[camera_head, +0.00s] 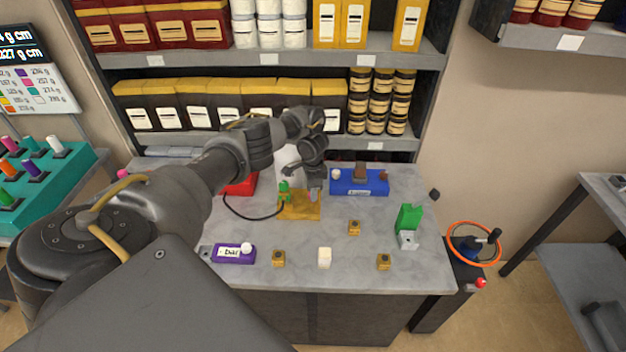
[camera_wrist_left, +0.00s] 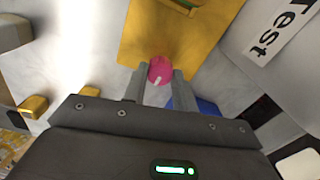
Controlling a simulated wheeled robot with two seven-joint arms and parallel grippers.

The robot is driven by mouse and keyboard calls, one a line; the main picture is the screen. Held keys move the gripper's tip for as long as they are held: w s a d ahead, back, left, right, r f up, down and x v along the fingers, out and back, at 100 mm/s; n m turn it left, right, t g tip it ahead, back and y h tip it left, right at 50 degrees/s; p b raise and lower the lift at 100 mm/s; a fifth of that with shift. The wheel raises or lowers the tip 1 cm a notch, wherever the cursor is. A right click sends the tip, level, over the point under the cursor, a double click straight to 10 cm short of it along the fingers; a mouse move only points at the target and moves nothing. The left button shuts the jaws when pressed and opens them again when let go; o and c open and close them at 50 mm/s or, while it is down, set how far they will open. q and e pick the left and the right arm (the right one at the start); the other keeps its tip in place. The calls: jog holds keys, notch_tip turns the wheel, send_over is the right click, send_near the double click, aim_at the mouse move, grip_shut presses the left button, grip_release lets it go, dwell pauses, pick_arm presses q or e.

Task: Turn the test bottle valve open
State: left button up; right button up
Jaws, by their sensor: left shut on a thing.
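The test bottle (camera_head: 288,158) is white and stands behind a yellow-gold base (camera_head: 300,212); my arm partly covers it. In the left wrist view its white "Test" label (camera_wrist_left: 270,32) shows at the upper right. A round pink valve knob (camera_wrist_left: 160,68) with a white mark sits at the edge of the yellow base (camera_wrist_left: 150,35). My left gripper (camera_wrist_left: 159,80) is shut on this knob, one finger on each side. In the head view my left gripper (camera_head: 314,192) points down over the base, and the knob is hidden. My right gripper is not in view.
A green valve part (camera_head: 284,190) stands on the base's left, with a black cable curving left. A blue block (camera_head: 350,188) is close behind right.

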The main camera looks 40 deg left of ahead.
pick_arm(q)
jog(key=shift+n, duration=0.4)
jog(key=o, duration=1)
jog(key=shift+a, duration=0.1)
jog(key=shift+c, duration=0.2)
